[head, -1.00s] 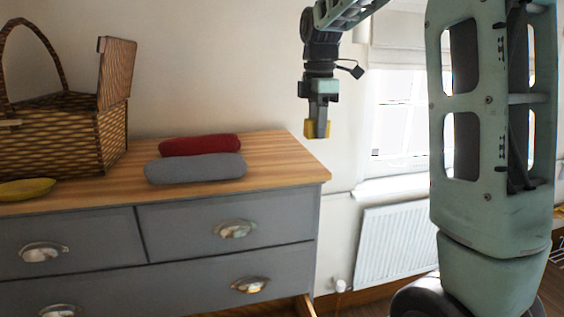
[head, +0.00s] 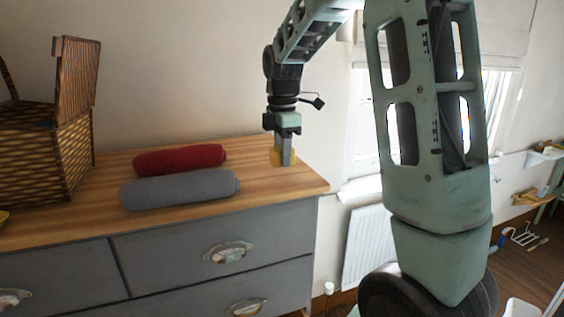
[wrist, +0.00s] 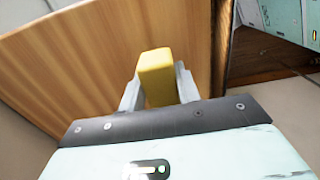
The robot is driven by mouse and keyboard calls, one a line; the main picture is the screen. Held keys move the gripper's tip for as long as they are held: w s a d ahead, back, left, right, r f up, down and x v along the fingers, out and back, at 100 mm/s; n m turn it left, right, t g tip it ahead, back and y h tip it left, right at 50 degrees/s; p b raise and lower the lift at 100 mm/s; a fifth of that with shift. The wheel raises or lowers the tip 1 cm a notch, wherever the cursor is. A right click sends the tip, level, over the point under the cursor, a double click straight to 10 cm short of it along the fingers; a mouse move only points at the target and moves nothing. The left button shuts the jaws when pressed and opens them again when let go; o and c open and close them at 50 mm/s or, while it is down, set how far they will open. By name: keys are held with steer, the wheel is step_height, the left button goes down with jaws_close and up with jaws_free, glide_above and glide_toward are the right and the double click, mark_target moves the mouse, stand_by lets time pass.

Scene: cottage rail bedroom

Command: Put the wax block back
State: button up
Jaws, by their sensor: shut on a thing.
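The wax block is a small yellow block (wrist: 156,76) held between the two fingers of my gripper (wrist: 158,90) in the wrist view. In the head view the yellow wax block (head: 277,158) shows at the fingertips of my gripper (head: 284,156), which points down. My gripper is shut on it, over the right end of the wooden dresser top (head: 290,186), right of the rolled cloths. Whether the block touches the top or hangs just above it I cannot tell.
A red roll (head: 180,159) and a grey roll (head: 180,189) lie on the dresser top. A wicker basket (head: 75,150) with its lid up stands at the left. The dresser's right edge is close to my gripper. A shelf (head: 545,155) with small things is at the far right.

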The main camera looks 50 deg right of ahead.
steer(key=shift+f, duration=1.55)
steer(key=shift+f, duration=0.15)
steer(key=o, duration=0.9)
step_height(320, 180, up, 12)
steer(key=shift+r+b, duration=0.2)
steer(key=shift+b, duration=0.45)
